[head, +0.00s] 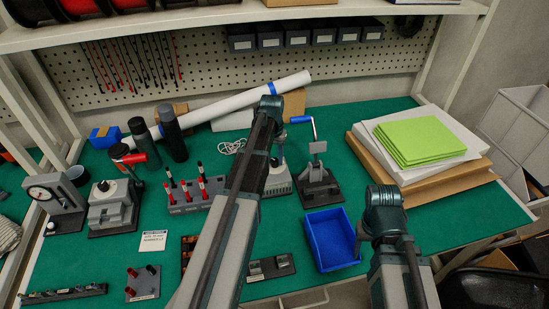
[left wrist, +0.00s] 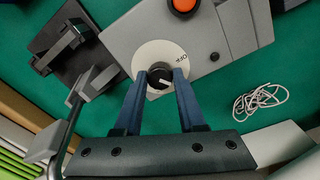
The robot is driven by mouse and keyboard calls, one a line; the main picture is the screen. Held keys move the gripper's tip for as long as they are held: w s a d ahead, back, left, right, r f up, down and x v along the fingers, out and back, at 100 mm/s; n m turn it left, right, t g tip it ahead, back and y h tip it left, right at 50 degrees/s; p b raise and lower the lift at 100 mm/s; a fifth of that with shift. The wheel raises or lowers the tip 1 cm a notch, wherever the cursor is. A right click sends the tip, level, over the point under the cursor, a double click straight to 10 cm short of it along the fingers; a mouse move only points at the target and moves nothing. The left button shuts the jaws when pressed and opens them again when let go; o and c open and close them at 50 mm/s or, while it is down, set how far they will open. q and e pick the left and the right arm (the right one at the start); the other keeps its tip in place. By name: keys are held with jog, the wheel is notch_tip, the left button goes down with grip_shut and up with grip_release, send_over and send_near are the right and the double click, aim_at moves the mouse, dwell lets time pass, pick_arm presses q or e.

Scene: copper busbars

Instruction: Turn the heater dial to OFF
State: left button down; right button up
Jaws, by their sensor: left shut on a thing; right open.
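In the left wrist view, the heater's round white dial plate (left wrist: 149,55) is on a grey housing (left wrist: 200,40). A black dial knob (left wrist: 156,93) with a pale mark sits at its near side, and OFF is printed on the plate to the upper right. The mark's exact heading is hard to read. My left gripper (left wrist: 161,78) is shut on the knob, one blue finger on each side. In the head view, the heater (head: 277,183) is partly hidden by my left arm. My right gripper (head: 364,233) is open beside the blue bin, mostly hidden by its wrist.
A press with a blue handle (head: 318,178) stands right of the heater. A blue bin (head: 325,240) lies in front. Several red-handled tools in a rack (head: 188,205) stand left. A white cable (left wrist: 262,102) lies behind, and green sheets (head: 410,140) lie on the right.

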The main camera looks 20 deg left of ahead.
aim_at(274, 161)
pick_arm(q)
jog(key=n, duration=0.5)
jog(key=shift+n, duration=0.3)
jog(key=n, duration=0.4)
jog(key=shift+n, duration=0.6)
jog(key=c, duration=0.5)
grip_release()
notch_tip(274, 161, up, 14)
jog(key=p, duration=1.4)
jog(key=shift+s, duration=0.2)
